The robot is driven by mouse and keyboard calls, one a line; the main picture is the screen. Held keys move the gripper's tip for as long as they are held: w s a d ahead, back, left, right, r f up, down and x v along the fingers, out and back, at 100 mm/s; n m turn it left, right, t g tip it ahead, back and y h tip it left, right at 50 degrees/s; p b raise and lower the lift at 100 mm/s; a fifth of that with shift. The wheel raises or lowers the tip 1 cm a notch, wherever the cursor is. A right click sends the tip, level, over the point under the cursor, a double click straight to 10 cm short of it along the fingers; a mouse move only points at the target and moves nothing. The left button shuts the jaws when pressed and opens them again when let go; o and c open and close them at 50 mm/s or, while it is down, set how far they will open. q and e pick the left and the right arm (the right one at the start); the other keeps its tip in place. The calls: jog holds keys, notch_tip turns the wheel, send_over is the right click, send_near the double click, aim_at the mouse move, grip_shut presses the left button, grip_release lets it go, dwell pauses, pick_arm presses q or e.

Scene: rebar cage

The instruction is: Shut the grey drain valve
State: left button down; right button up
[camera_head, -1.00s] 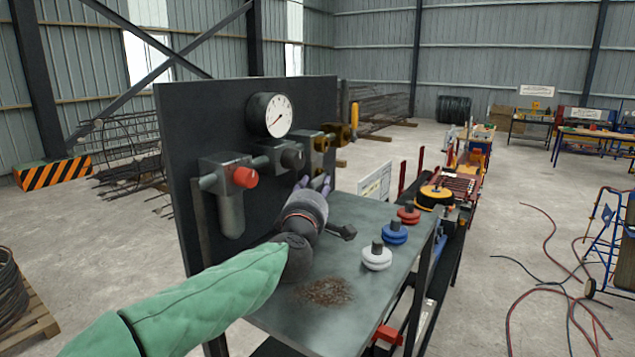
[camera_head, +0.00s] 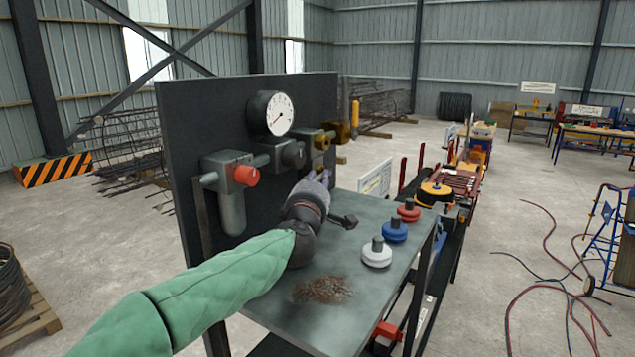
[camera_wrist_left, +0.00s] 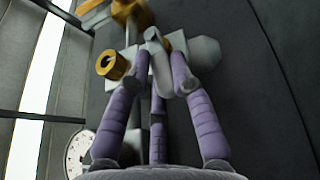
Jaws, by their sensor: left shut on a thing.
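The grey drain valve shows in the left wrist view as a light grey lever (camera_wrist_left: 161,76) in front of a grey fitting on the dark panel. My left gripper (camera_wrist_left: 158,68) has its purple fingers closed around this lever. In the head view my left gripper (camera_head: 320,177) is up against the lower fittings of the panel, below the brass-coloured parts. The valve is hidden there behind the fingers and wrist. My right gripper is in neither current view.
The panel (camera_head: 180,130) carries a gauge (camera_head: 271,114), a regulator with a red knob (camera_head: 246,175) and a yellow-handled valve (camera_head: 354,113). White (camera_head: 376,254), blue (camera_head: 395,230) and red (camera_head: 409,211) discs stand on the bench (camera_head: 345,300) below, near a rusty patch.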

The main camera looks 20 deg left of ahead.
pick_arm(q)
jog(key=shift+p, duration=0.3)
dwell(1.2)
jog(key=c, duration=1.2)
grip_release()
jog(key=v, duration=1.2)
jog(key=shift+r, duration=0.1)
